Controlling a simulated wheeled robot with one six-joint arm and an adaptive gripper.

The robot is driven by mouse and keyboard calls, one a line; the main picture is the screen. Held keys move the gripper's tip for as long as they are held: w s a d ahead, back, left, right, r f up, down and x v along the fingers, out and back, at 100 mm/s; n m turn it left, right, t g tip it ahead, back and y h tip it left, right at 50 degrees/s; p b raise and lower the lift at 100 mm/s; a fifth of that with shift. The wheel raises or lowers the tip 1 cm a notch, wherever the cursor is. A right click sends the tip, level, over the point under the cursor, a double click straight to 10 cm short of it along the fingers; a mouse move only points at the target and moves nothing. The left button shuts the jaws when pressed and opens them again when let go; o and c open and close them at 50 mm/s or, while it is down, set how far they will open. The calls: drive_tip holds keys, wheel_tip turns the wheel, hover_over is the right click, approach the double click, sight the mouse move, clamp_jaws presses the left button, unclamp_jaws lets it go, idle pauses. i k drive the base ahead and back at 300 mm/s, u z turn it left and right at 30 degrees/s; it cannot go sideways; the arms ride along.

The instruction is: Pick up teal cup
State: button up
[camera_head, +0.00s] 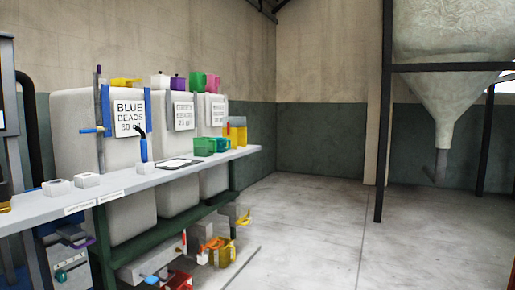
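A teal-green cup (222,145) stands upright near the far right end of the long grey bench (150,181). It is close beside a greener cup (204,147) on its left, and the two partly overlap. Their colours are near each other, and at this size I cannot be sure which is the teal one. A taller yellow-orange jug (238,132) stands just to the right and behind. My gripper is not in view.
White bead containers (90,150) stand behind the bench. Pink (213,83) and green (198,81) cups sit on top of them. A black tray (178,164) and small white boxes (87,180) lie on the bench. The floor (320,220) is open to the right.

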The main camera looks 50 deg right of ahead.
sight(221, 143)
drive_tip(key=z, duration=1.95)
drive_tip(key=i, duration=1.55)
drive_tip(key=u, duration=0.25)
drive_tip(key=i, duration=1.55)
drive_tip(key=u, duration=0.95)
